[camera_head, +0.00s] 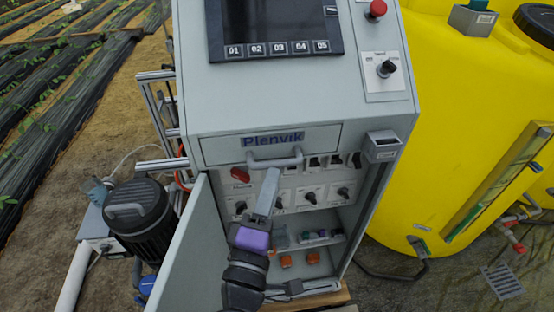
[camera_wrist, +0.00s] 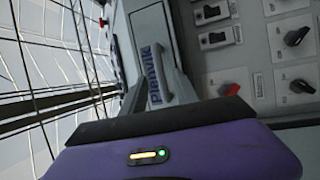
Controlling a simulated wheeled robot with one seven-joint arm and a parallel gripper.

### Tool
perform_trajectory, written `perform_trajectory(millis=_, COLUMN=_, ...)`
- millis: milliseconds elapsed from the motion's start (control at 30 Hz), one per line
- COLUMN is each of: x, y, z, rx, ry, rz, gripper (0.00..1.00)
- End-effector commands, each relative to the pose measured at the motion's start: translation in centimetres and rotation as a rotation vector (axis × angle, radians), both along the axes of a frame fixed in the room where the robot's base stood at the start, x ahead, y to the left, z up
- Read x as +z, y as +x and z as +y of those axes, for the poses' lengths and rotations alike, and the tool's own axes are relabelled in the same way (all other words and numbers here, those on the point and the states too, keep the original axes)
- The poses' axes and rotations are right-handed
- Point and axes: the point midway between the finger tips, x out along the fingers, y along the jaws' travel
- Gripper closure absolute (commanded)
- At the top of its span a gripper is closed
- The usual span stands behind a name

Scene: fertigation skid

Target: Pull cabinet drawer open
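The cabinet drawer (camera_head: 222,147) is a wide grey front marked "Plenvik" under the sloping panel of the cabinet. It looks shut, flush with the cabinet face. Its grey bar handle (camera_head: 275,162) sits at the middle of its lower edge. My gripper (camera_head: 273,173) has a purple body and pale grey fingers, and it reaches up from below with its tips at the handle. In the wrist view the drawer front (camera_wrist: 150,45) stands beyond the purple body.
The cabinet door (camera_head: 190,255) hangs open at the left, close to my arm. A yellow tank (camera_head: 460,110) stands at the right. A black pump motor (camera_head: 140,215) stands at the left.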

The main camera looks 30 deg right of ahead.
Motion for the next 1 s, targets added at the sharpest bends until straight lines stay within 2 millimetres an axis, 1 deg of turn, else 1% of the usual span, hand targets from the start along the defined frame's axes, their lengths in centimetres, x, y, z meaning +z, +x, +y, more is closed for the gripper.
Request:
perform_trajectory(millis=33, x=0.4, y=0.6, z=-0.6, rx=-0.003, ry=0.001, rz=0.001, gripper=0.64)
perform_trajectory(millis=100, x=0.6, y=1.5, z=-1.3, rx=-0.001, ry=0.001, rz=0.001, gripper=0.64)
perform_trajectory(millis=333, x=1.0, y=3.8, z=-3.2, rx=0.000, ry=0.002, rz=0.001, gripper=0.64)
perform_trajectory(millis=500, x=1.0, y=4.4, z=-3.8, rx=0.002, ry=0.002, rz=0.001, gripper=0.64)
perform_trajectory(millis=733, x=1.0, y=4.5, z=-3.9, rx=0.003, ry=0.002, rz=0.000, gripper=0.64)
perform_trajectory(millis=767, x=1.0, y=4.5, z=-3.9, rx=0.003, ry=0.002, rz=0.000, gripper=0.66)
perform_trajectory(millis=800, x=1.0, y=4.5, z=-3.9, rx=0.003, ry=0.002, rz=0.000, gripper=0.74)
perform_trajectory(millis=867, x=1.0, y=4.5, z=-3.8, rx=0.003, ry=0.002, rz=0.000, gripper=0.85)
perform_trajectory(millis=933, x=0.9, y=4.5, z=-3.8, rx=0.003, ry=0.002, rz=0.000, gripper=0.99)
perform_trajectory(millis=1000, x=0.9, y=4.5, z=-3.8, rx=0.003, ry=0.002, rz=0.000, gripper=1.00)
